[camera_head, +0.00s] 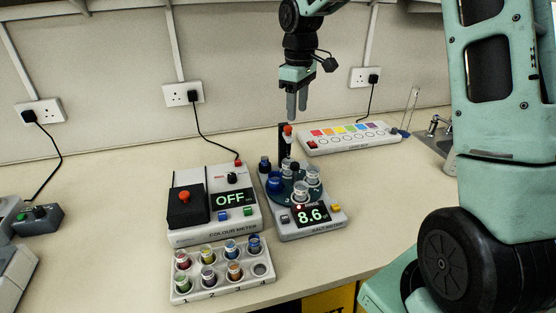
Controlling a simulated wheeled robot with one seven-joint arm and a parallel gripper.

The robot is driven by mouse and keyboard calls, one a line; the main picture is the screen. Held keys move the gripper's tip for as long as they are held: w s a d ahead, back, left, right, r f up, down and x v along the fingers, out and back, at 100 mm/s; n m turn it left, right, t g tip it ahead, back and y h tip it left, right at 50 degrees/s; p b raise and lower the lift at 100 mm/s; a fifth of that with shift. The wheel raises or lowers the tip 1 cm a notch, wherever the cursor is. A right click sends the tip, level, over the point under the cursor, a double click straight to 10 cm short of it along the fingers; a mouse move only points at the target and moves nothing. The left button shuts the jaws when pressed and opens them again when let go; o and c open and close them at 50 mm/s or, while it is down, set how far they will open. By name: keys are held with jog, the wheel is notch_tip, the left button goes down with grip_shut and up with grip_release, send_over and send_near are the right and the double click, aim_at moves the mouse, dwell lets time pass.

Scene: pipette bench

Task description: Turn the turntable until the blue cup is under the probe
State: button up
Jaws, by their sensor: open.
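The turntable (287,198) is a dark teal disc on the salt meter (325,226), with several cups around it. The blue cup (274,182) stands on its left side. Clear or pale cups stand at the right (313,175), front (300,192) and back. A dark upright post with a red top (288,131) rises behind the disc; it seems to carry the probe, whose tip I cannot make out. The blue cup is left and forward of this post. My gripper (297,114) is open and empty, pointing down, at or just above the post's red top in the picture.
The colour meter (207,232), showing OFF, stands left of the salt meter. A numbered rack (222,290) of small coloured vials is in front. A colour-strip device (345,143) lies behind right.

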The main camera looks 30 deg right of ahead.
aim_at(295, 164)
notch_tip(295, 164, down, 17)
jog(key=p, duration=0.3)
jog(key=shift+d+f, duration=0.1)
jog(key=shift+f, duration=0.05)
grip_shut()
